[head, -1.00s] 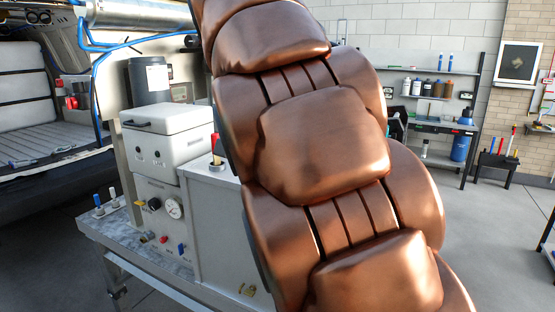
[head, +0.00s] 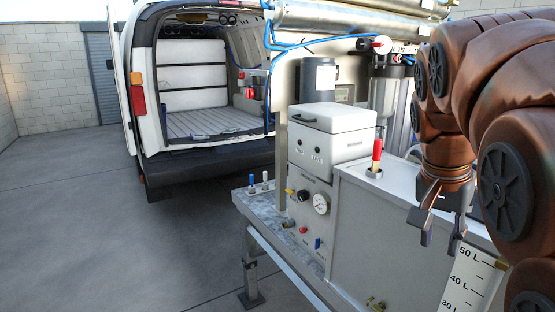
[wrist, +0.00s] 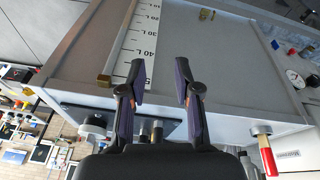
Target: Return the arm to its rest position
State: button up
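My brown, segmented arm (head: 505,90) is bent along the right side of the head view. My gripper (head: 438,226) hangs from it, fingers pointing down, near the grey tank (head: 385,235) with the litre scale. In the wrist view my gripper (wrist: 160,75) has its two dark fingers spread, with nothing between them. Behind the fingers is the tank's grey wall (wrist: 215,65) with the white litre scale (wrist: 138,35). I cannot tell how far the fingertips are from the tank.
A red-handled valve (head: 377,155) stands on the tank, left of my gripper. A white box (head: 329,137) and a gauge panel (head: 309,205) are further left on a metal bench (head: 262,212). A white van (head: 142,60) stands open behind. The floor at left (head: 90,220) is clear.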

jog(key=s+a+f+n+g+y, duration=0.1)
jog(key=s+a+f+n, duration=0.3)
jog(key=s+f, duration=0.6)
jog(key=s+a+f+n+g+y, duration=0.1)
jog(key=s+a+f+n, duration=0.3)
jog(key=s+f, duration=0.6)
notch_tip(320, 180, down, 3)
jog(key=shift+a+f+n+g+y, duration=0.15)
jog(key=shift+a+n+g+y, duration=0.2)
jog(key=shift+n+g, duration=0.25)
